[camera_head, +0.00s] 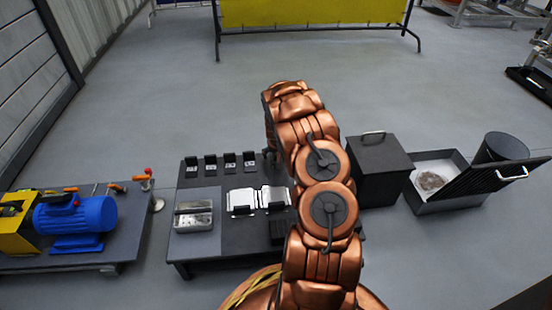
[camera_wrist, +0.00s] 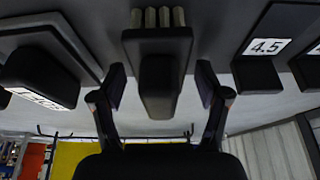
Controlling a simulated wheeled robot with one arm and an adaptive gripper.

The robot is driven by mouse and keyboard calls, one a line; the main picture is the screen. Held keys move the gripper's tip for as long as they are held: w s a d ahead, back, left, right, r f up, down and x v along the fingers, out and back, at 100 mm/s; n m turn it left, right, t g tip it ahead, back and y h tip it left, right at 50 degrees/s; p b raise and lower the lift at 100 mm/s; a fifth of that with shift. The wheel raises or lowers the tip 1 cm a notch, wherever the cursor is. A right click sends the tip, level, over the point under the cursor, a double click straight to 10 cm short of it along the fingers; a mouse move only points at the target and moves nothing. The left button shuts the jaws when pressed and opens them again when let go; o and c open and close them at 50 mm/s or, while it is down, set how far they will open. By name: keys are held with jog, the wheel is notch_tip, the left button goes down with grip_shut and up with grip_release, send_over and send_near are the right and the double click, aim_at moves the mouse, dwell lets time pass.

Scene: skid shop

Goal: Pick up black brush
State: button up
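The black brush (camera_wrist: 158,50) shows in the middle of the wrist view, with a dark block-shaped body and several cream-coloured bristle tufts at the top edge of the picture. Its narrower part extends down between my gripper's fingers. My gripper (camera_wrist: 161,84) is open, with one finger on each side of the brush and a visible gap on both sides. Nothing is held. In the head view, my copper arm hides the gripper, and I cannot make out the brush.
The dark table (camera_head: 182,251) also carries a metal tray (camera_head: 193,216) and white plates (camera_head: 258,199). A black box (camera_head: 379,170) stands to the right; a blue motor (camera_head: 77,217) is at left.

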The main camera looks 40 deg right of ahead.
jog(key=c, duration=1.1)
jog(key=shift+c, duration=0.2)
jog(key=v, duration=0.1)
jog(key=p+v, duration=0.2)
jog(key=shift+w+r, duration=0.2)
jog(key=shift+r, duration=0.3)
jog(key=s+a+p, duration=0.1)
jog(key=s+a, duration=0.2)
jog(key=s+a+p, duration=0.2)
jog(key=s+a, duration=0.2)
jog(key=s+a+r+p, duration=0.1)
jog(key=s+a, duration=0.2)
jog(key=a, duration=0.1)
jog(key=shift+s+r+p, duration=0.1)
jog(key=shift+s+p, duration=0.2)
jog(key=shift+p, duration=0.05)
jog(key=shift+d, duration=0.1)
